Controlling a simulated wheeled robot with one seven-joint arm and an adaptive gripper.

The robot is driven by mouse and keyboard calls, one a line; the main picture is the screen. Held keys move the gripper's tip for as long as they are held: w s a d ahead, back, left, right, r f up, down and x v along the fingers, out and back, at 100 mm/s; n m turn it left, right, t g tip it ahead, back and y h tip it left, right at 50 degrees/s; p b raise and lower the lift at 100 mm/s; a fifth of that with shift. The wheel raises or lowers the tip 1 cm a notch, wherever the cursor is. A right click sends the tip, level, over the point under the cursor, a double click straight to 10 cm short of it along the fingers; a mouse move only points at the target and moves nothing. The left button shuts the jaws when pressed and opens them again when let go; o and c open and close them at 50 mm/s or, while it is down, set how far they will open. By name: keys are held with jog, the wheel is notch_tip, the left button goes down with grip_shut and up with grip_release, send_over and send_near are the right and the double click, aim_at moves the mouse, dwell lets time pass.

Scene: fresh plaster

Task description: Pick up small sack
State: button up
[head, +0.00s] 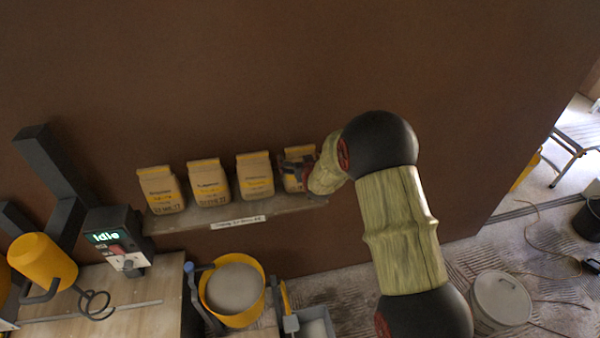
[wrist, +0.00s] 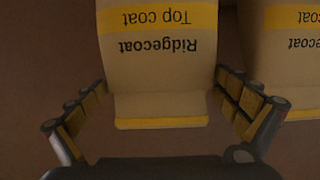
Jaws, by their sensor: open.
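Several small tan sacks with yellow bands stand in a row on a wall shelf. The rightmost sack (head: 291,183) is partly hidden by my gripper (head: 305,166). In the wrist view a sack labelled "Ridgecoat Top coat" (wrist: 158,75) appears upside down between the two fingers of my gripper (wrist: 160,92). The fingers are spread, one on each side of it, with a gap at the left. The right finger lies in front of the space between this sack and a neighbouring sack (wrist: 285,75). Whether a finger touches either sack cannot be told.
The other sacks stand left of it: (head: 255,178) is the nearest sack, then another sack (head: 208,185) and the leftmost sack (head: 160,192). The shelf (head: 200,222) carries a white label. Below are a yellow bucket (head: 259,300) and a bench (head: 150,310) with a machine.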

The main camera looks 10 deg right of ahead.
jog(key=c, duration=0.3)
jog(key=c, duration=1.5)
jog(key=shift+o, duration=0.2)
jog(key=shift+w+r, duration=0.15)
jog(key=shift+r, duration=0.05)
